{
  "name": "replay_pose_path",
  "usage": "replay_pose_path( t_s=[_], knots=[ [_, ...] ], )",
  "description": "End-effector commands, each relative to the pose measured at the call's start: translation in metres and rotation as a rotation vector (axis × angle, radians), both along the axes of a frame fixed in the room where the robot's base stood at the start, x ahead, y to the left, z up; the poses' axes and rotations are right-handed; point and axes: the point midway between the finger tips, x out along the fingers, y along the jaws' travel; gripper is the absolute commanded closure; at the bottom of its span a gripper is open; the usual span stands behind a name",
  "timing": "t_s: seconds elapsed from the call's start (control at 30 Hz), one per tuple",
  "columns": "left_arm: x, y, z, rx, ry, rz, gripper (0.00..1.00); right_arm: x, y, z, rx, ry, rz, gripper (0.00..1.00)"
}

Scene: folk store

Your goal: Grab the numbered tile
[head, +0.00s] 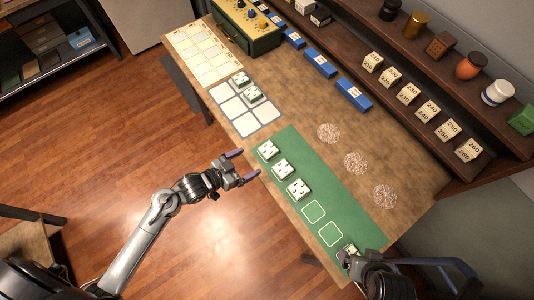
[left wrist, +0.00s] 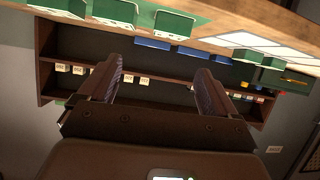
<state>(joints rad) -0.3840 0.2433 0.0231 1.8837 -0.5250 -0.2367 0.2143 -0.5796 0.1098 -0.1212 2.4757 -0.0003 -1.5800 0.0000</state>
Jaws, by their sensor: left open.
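White tiles with dark marks stand on a green mat (head: 345,208) along the table's front edge: a near-left tile (head: 268,150), a middle tile (head: 281,169) and a third tile (head: 298,189). Another tile (head: 350,249) is at the mat's right end, partly covered by my right gripper (head: 346,258), whose jaws I cannot make out. Two more tiles (head: 240,78) (head: 253,95) are on a white grid sheet (head: 244,122). My left gripper (head: 244,164) is open and empty, just off the table edge beside the near-left tile. Green-backed tiles (left wrist: 115,12) show in the left wrist view.
Two empty outlined squares (head: 314,211) are on the mat. Round speckled discs (head: 356,163) lie behind it. Blue blocks (head: 320,63) line the table's back. A shelf (head: 455,90) holds numbered blocks (head: 428,109) and jars. A green box with knobs (head: 249,25) stands at the far end.

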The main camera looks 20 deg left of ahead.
Motion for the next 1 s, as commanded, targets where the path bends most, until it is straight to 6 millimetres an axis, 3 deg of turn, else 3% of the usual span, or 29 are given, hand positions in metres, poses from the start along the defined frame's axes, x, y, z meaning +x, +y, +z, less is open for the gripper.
replay_pose_path(
  t_s=[0.03, 0.2, 0.6, 1.0],
  knots=[
    [0.006, 0.004, -0.016, 0.008, -0.009, 0.003, 0.08, 0.0, 0.0, -0.019, -0.001, -0.001, 0.0, 0.1],
    [0.016, 0.008, -0.022, 0.016, -0.03, 0.004, 0.08, 0.0, -0.002, -0.032, -0.007, -0.003, 0.004, 0.1],
    [0.055, -0.013, -0.038, 0.014, -0.035, 0.005, 0.08, 0.0, -0.004, -0.037, -0.016, -0.005, 0.009, 0.1],
    [0.079, -0.027, -0.05, 0.015, -0.036, 0.006, 0.08, 0.0, -0.002, -0.038, -0.005, -0.005, 0.002, 0.1]
  ],
)
